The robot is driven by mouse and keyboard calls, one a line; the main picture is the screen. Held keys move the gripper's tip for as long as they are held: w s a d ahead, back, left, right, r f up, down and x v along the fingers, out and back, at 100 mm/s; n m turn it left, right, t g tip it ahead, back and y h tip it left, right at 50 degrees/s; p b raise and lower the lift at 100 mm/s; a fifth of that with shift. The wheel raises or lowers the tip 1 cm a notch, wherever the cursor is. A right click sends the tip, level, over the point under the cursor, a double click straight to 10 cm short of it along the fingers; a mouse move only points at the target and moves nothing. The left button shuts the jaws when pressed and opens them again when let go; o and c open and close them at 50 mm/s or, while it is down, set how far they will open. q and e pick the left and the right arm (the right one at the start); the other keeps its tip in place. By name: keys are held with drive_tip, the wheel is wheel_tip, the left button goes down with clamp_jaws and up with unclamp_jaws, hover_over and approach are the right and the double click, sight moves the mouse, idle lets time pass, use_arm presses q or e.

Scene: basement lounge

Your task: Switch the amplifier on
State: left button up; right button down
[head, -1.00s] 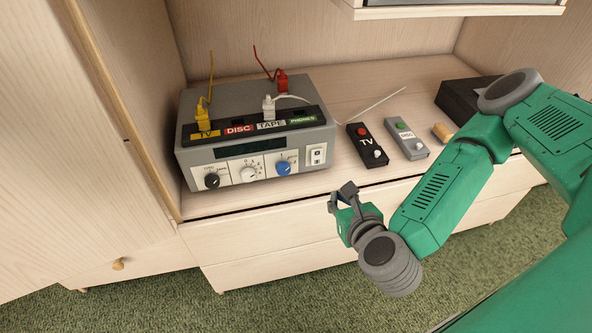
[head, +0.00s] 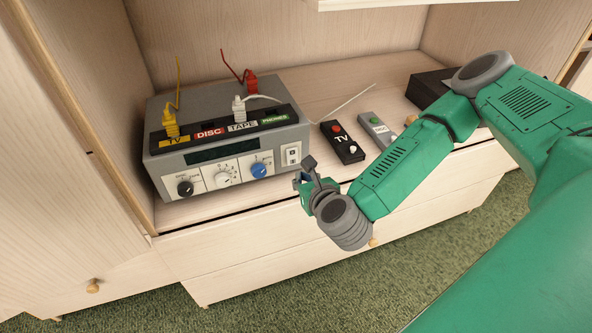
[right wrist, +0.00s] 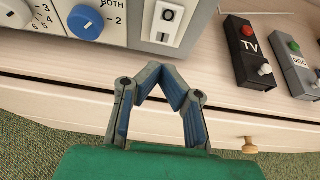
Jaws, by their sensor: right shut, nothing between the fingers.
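The grey amplifier (head: 222,127) stands on the wooden shelf, with a dark display and three knobs on its front: black, white and blue (head: 259,170). At the front's right end is a white rocker switch (head: 291,154); in the right wrist view the switch (right wrist: 168,22) shows a 0 at the top and a 1 below. My right gripper (head: 306,168) is just in front of and below the switch, apart from it. In the right wrist view its fingertips (right wrist: 158,70) meet with nothing between them. My left gripper is not in view.
A black box (head: 430,90) is farther right. A drawer front (head: 235,240) is below.

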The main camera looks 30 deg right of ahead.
sight(293, 158)
drive_tip(key=shift+w+d+f+b, duration=0.15)
drive_tip(key=shift+w+d, duration=0.05)
drive_tip(key=shift+w, duration=0.6)
drive_tip(key=shift+w+d+f+b, duration=0.1)
drive_tip(key=shift+w+d+b, duration=0.1)
drive_tip(key=shift+w, duration=0.55)
drive_tip(key=shift+w+d+f+b, duration=0.15)
drive_tip(key=shift+w, duration=0.65)
drive_tip(key=shift+w+f, duration=0.1)
drive_tip(key=shift+w, duration=0.1)
drive_tip(key=shift+d+r+p, duration=0.1)
drive_tip(key=shift+r+p, duration=0.4)
drive_tip(key=shift+r, duration=0.45)
